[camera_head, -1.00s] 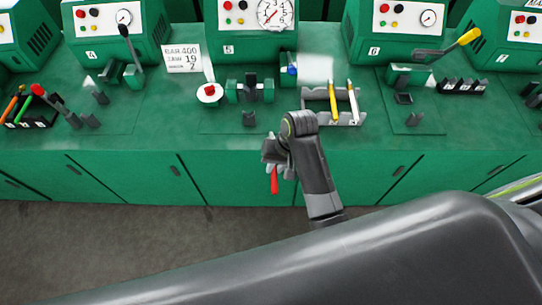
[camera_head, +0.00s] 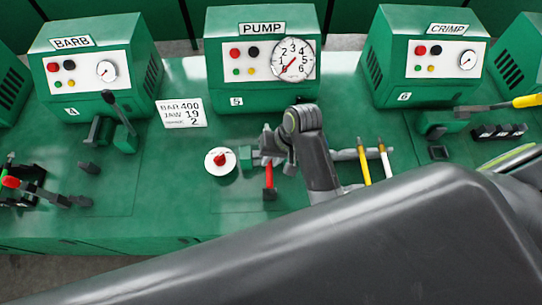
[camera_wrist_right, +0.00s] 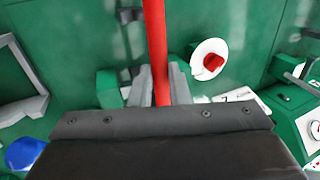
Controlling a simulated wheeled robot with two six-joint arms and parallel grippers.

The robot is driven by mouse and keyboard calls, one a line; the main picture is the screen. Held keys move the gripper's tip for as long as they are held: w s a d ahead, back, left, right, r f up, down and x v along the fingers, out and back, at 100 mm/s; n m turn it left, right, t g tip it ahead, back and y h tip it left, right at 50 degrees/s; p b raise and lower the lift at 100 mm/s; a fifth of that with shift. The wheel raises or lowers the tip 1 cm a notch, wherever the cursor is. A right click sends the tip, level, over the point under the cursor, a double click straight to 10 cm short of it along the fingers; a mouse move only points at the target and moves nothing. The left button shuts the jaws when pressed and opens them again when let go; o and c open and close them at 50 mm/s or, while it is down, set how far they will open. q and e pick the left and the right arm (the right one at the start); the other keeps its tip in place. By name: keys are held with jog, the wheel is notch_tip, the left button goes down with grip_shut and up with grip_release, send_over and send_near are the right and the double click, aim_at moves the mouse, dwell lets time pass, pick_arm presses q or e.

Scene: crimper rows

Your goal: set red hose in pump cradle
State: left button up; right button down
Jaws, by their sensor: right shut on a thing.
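The red hose (camera_head: 269,175) is held in my right gripper (camera_head: 275,155), at the station labelled PUMP. In the right wrist view the hose (camera_wrist_right: 155,45) runs upward from between the gripper's fingers (camera_wrist_right: 152,85), which are shut on it. A green block of the pump cradle (camera_head: 245,157) shows just left of the gripper, and a green block shows beside the fingers in the wrist view (camera_wrist_right: 107,88). My gripper and arm hide the rest of the cradle. The hose's lower end appears near a small dark post (camera_head: 270,193); I cannot tell whether they touch. My left gripper is out of view.
A white round dish with a red knob (camera_head: 220,161) stands left of the cradle. The pump machine (camera_head: 260,60) is behind. A grey rack with yellow and white sticks (camera_head: 347,155) is to the right.

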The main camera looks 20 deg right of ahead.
jog(key=shift+w, duration=0.25)
jog(key=shift+s+f, duration=0.3)
jog(key=shift+f, duration=0.3)
pick_arm(q)
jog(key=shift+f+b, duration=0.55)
jog(key=shift+b, duration=0.05)
pick_arm(e)
jog(key=shift+w+f, duration=0.15)
jog(key=shift+f, duration=4.4)
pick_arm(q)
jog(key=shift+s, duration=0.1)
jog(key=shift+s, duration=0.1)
pick_arm(e)
jog(key=c, duration=1.3)
grip_release()
jog(key=shift+r, duration=0.1)
